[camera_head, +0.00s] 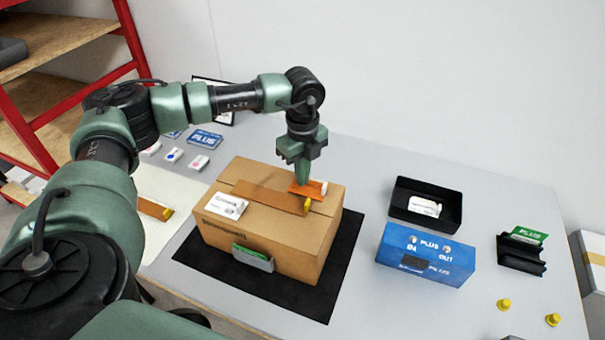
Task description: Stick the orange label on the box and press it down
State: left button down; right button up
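The brown cardboard box (256,238) stands on a black mat (340,270) on the table. An orange label (303,188) with a white end lies at the far right part of the box top, directly under my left gripper (301,182). The gripper points straight down, its fingertips at the label; they look close together, but whether they grip it or only touch it cannot be told. A brown strip (265,196) with a yellow end runs along the box top beside the label. My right gripper is not in view.
A white label (227,206) lies on the box top's left. A green card sits in a grey holder (252,258) on the box front. To the right are a black tray (402,212), a blue PLUS box (425,262), a black card holder (521,256) and yellow knobs (504,304).

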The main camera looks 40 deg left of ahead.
pick_arm(q)
jog(key=shift+f+b, duration=0.35)
jog(key=shift+f, duration=0.15)
dwell(0.3)
dwell(0.4)
jog(key=shift+r+p, duration=2.05)
jog(key=shift+r, duration=1)
jog(key=shift+f, duration=0.1)
